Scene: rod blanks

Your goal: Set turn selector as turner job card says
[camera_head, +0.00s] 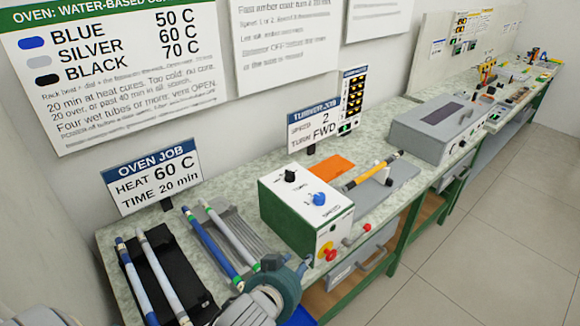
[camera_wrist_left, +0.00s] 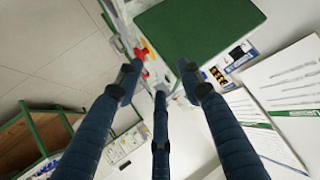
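The turner control box (camera_head: 305,205) has green sides and a white top, and it stands on the bench. A black knob (camera_head: 291,175) beside small print that seems to read TURN sits toward its back; its pointer direction is too small to tell. A blue knob (camera_head: 318,198) is near the SPEED label. The turner job card (camera_head: 314,122) behind reads SPEED 2, TURN FWD. My left gripper (camera_head: 272,275) is low in front of the box, apart from the knobs. In the left wrist view its dark fingers (camera_wrist_left: 160,80) are spread and empty, with the box's green side (camera_wrist_left: 200,38) beyond.
A red stop button (camera_head: 327,252) is on the box's front. Racks with coloured tubes (camera_head: 160,275) lie left, by the oven job card (camera_head: 153,177). An orange sheet (camera_head: 326,168) and a yellow rod (camera_head: 371,172) lie behind and right. A grey device (camera_head: 437,128) stands farther right.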

